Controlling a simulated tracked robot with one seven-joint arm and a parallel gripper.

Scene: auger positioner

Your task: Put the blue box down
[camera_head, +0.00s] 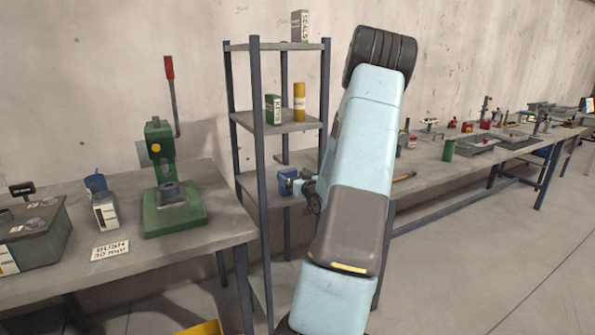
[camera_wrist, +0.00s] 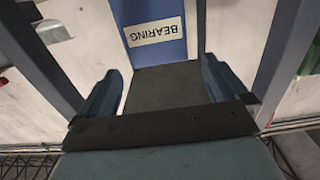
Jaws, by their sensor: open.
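In the wrist view, the blue box (camera_wrist: 152,20) shows a white BEARING label, upside down in that picture. My gripper (camera_head: 306,184) is just to the right of the box in the head view. In the wrist view my gripper (camera_wrist: 163,68) is open, its two blue fingers apart with nothing between them but grey shelf surface. The box appears just beyond the fingertips. My arm hides the right part of the shelf.
The shelf rack (camera_head: 257,150) has dark blue posts close to my gripper. A green-white box (camera_head: 273,109) and a yellow cylinder (camera_head: 299,102) stand on the board above; a SEALS box (camera_head: 300,26) is on top. A bench with a green press (camera_head: 172,200) stands left.

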